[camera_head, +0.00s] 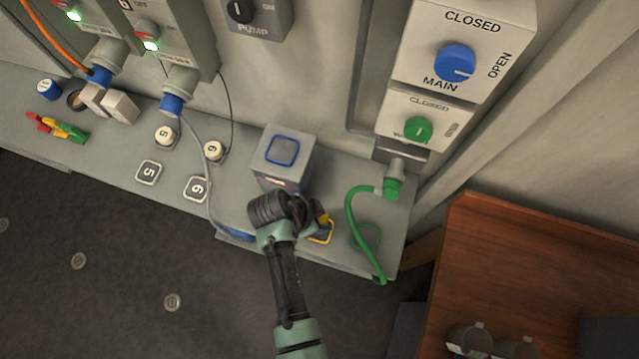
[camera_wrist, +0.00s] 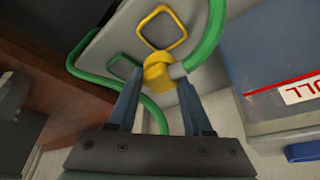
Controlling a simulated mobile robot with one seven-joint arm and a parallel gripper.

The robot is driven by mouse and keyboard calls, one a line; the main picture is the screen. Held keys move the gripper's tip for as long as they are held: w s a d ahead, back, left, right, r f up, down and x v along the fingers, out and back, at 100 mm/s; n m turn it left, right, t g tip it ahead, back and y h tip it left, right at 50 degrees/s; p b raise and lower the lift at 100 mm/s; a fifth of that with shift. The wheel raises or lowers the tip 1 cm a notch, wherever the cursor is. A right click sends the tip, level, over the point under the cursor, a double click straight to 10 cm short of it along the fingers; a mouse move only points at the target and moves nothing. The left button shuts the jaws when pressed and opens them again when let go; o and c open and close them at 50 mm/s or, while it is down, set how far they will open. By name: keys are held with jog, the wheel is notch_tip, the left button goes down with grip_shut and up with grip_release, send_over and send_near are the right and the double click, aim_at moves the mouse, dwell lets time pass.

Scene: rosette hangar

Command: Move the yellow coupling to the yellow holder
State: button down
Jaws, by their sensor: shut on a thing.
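My gripper (camera_head: 314,224) is over the right part of the bench, shut on the yellow coupling (camera_head: 321,217). In the wrist view the yellow coupling (camera_wrist: 156,72) sits between the fingertips of my gripper (camera_wrist: 158,82), with a grey stub on its right side. The yellow holder, a yellow square outline (camera_wrist: 163,26) on the grey bench, lies just beyond the coupling. It also shows in the head view as a yellow outline (camera_head: 323,235), partly hidden by my gripper. I cannot tell how high the coupling is above the bench.
A green hose (camera_head: 352,212) hangs from the valve panel and passes close by on the right, near a green outline (camera_head: 366,237). A grey box with a blue square (camera_head: 283,150) stands behind my gripper. A wooden table (camera_head: 540,265) is at right.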

jog(key=shift+f+b, duration=2.45)
jog(key=shift+f, duration=0.3)
jog(key=shift+f+b, duration=0.35)
jog(key=shift+f, duration=0.2)
jog(key=shift+c, duration=1.2)
grip_release()
jog(key=shift+r, duration=0.1)
jog(key=b+v, duration=0.1)
jog(key=v, duration=1.2)
